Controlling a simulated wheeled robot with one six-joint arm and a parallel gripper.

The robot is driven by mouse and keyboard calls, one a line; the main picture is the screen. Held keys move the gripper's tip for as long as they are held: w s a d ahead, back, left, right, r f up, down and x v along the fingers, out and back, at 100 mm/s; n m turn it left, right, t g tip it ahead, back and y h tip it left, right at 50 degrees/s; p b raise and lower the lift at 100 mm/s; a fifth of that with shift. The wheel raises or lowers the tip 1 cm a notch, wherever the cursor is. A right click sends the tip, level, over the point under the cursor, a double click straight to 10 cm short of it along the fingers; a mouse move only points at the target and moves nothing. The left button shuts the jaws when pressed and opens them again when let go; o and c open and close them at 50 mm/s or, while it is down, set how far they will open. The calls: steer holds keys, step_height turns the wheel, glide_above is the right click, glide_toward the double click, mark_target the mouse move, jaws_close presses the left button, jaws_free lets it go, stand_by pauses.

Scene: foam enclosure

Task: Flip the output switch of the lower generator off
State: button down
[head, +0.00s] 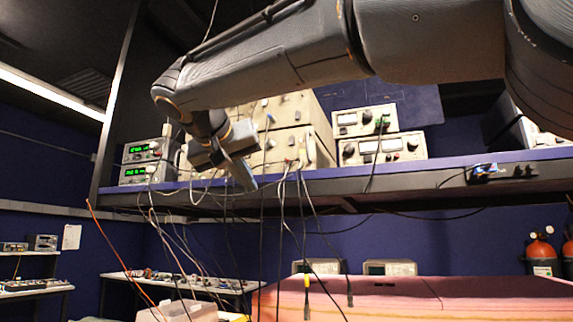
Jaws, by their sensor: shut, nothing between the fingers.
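Two stacked units with lit green displays stand at the left end of the shelf; they look like the generators. The upper one (144,149) rests on the lower generator (137,172). Both have small knobs and attached leads, but the output switch is too small to make out. My gripper (247,186) is shut and empty. It points down at the shelf's front edge, to the right of the generators and apart from them in the picture. It partly hides the beige instruments behind it.
The blue-edged shelf (420,172) also bears large beige instruments (290,140) and two stacked metered units (383,148). Many cables (285,215) hang over its front edge. A dark upright post (115,100) stands left of the generators. A pink foam surface (440,298) lies below.

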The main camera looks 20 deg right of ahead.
mark_target(291, 143)
steer(key=s+d+r+m+h, duration=0.1)
steer(key=s+r+m, duration=0.1)
steer(key=r, duration=0.5)
steer(key=s+d+r+m+t+h, duration=0.1)
steer(key=s+r+m, duration=0.1)
steer(key=s+r, duration=0.3)
step_height(291, 143, up, 3)
steer(key=shift+f+m+t+b, duration=0.1)
steer(key=shift+m+t+b, duration=0.2)
steer(key=shift+m+b, duration=0.1)
steer(key=p+x, duration=0.5)
steer(key=x, duration=0.9)
steer(key=shift+d, duration=0.15)
